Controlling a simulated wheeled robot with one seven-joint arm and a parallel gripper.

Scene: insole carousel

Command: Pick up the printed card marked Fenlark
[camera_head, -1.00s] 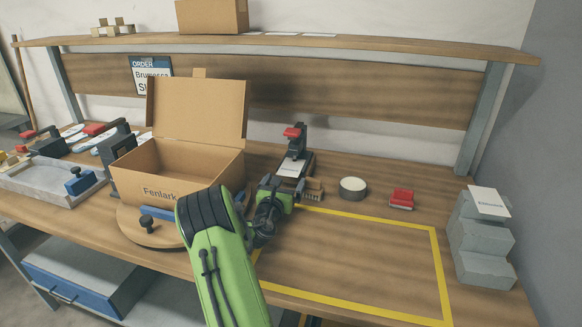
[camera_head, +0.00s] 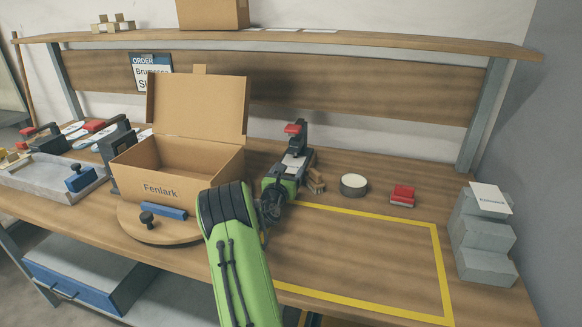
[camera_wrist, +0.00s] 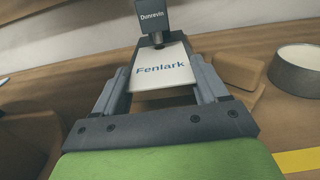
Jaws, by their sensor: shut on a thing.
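The white printed card (camera_wrist: 162,68) reads "Fenlark" in blue letters in the wrist view. It lies between the two fingers of my gripper (camera_wrist: 160,80), which is shut on it. The card (camera_head: 294,162) is a small pale patch at the foot of the small press in the head view. My gripper (camera_head: 281,184) is in front of that press, partly hidden by my arm. Whether the card still touches the press base cannot be told.
The press (camera_head: 299,138) has a red handle; its head reads "Dunrevin" in the wrist view (camera_wrist: 152,17). A brush (camera_head: 316,181), a round tin (camera_head: 354,185) and a red-topped pad (camera_head: 402,195) stand to the right. An open "Fenlark" box (camera_head: 178,175) sits on a round turntable (camera_head: 160,233) at left.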

